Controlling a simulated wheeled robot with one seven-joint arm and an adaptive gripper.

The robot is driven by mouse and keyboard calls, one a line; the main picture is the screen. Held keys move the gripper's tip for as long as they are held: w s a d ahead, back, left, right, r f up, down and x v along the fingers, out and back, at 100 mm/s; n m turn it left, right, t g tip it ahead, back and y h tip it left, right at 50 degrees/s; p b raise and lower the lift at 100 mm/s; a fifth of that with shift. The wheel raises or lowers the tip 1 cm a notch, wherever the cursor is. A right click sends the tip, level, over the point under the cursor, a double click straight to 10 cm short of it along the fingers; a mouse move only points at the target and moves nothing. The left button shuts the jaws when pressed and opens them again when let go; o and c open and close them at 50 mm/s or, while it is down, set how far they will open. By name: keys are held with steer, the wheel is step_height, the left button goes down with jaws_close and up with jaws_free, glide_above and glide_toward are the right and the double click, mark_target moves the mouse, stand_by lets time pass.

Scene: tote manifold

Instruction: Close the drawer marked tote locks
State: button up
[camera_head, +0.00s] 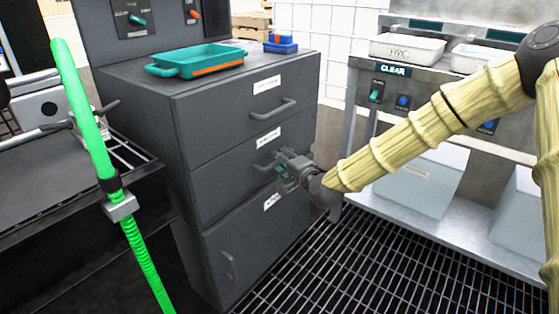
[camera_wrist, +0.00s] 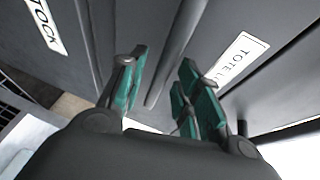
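The drawer marked tote locks seems to be the middle one of the dark grey cabinet; its front (camera_head: 225,180) shows in the head view. Its white label, reading "TOTE L" before a finger hides the rest, shows in the wrist view (camera_wrist: 240,58). My gripper (camera_head: 281,170) is at this drawer's bar handle (camera_head: 262,167). In the wrist view, my green-padded fingers (camera_wrist: 165,75) are apart, with the handle (camera_wrist: 178,45) running between them. I cannot tell whether they touch it. How far the drawer stands out is hard to tell.
The top drawer (camera_head: 225,115) and lower door (camera_head: 245,255) look shut. A teal tray (camera_head: 205,60) and blue box (camera_head: 281,47) sit on the cabinet. A green hose (camera_head: 90,120) stands left. A steel bench (camera_head: 350,120) is right; grated floor (camera_head: 340,260) lies in front.

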steer(key=v, duration=1)
steer(key=shift+s, duration=0.25)
steer(key=shift+d+r, duration=0.1)
steer(key=s+d+f+n+g+h, duration=0.1)
steer(key=s+f+n+g, duration=0.15)
steer(key=s+f, duration=0.55)
steer(key=s+d+f+n+g+h, duration=0.1)
steer(key=s+f+g, duration=0.25)
steer(key=f, duration=0.75)
steer(key=s+d+f+n+g+h, duration=0.1)
steer(key=s+f+n+g, duration=0.1)
steer(key=s+f, duration=0.65)
steer(key=s+d+f+n+g+h+p, duration=0.1)
steer(key=s+d+f+n+g, duration=0.1)
steer(key=s+d+f, duration=0.45)
steer(key=s+d+f+n+g+h, duration=0.1)
steer(key=s+f+n+g+h, duration=0.15)
steer(key=s, duration=0.65)
steer(key=s+d+f+n+g+p, duration=0.1)
steer(key=s+d+f+g, duration=0.15)
steer(key=s+f, duration=0.4)
step_height(320, 180, up, 39)
steer(key=s+p, duration=0.2)
steer(key=p, duration=3.5)
steer(key=shift+d+t+p, duration=0.3)
steer(key=shift+d, duration=0.2)
steer(key=shift+r+h, duration=0.15)
steer(key=shift+h, duration=0.1)
